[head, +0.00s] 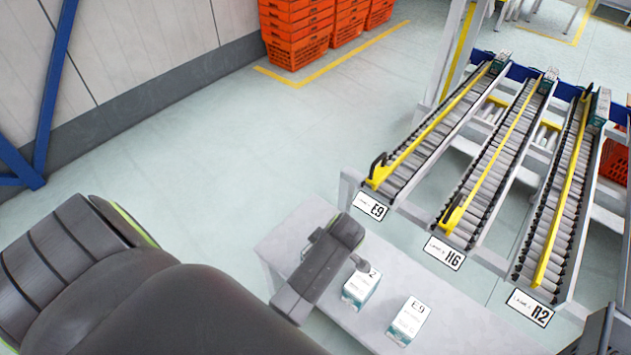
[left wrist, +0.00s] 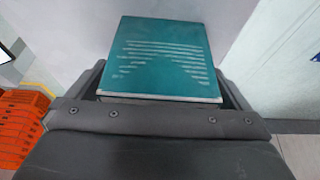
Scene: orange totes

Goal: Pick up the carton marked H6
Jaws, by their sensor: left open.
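My left gripper (head: 322,265) is above the grey table, beside two white cartons. In the left wrist view its jaws (left wrist: 165,92) are open, with a carton's teal, white-striped face (left wrist: 165,55) between them. No mark shows on that face, and I cannot tell whether the jaws touch it. In the head view, one white carton (head: 361,290) has a partly hidden mark ending in 2, and the other (head: 408,321) reads E9. I see no carton with a readable H6 mark. A dark part at the lower right edge may be my right gripper (head: 604,332).
The grey table (head: 290,240) stands before three roller lanes with yellow rails, labelled E9 (head: 371,206), H6 (head: 444,252) and R2 (head: 530,307). Cartons sit at the lanes' far ends. Stacked orange totes (head: 297,35) stand at the back by the wall. The floor between is clear.

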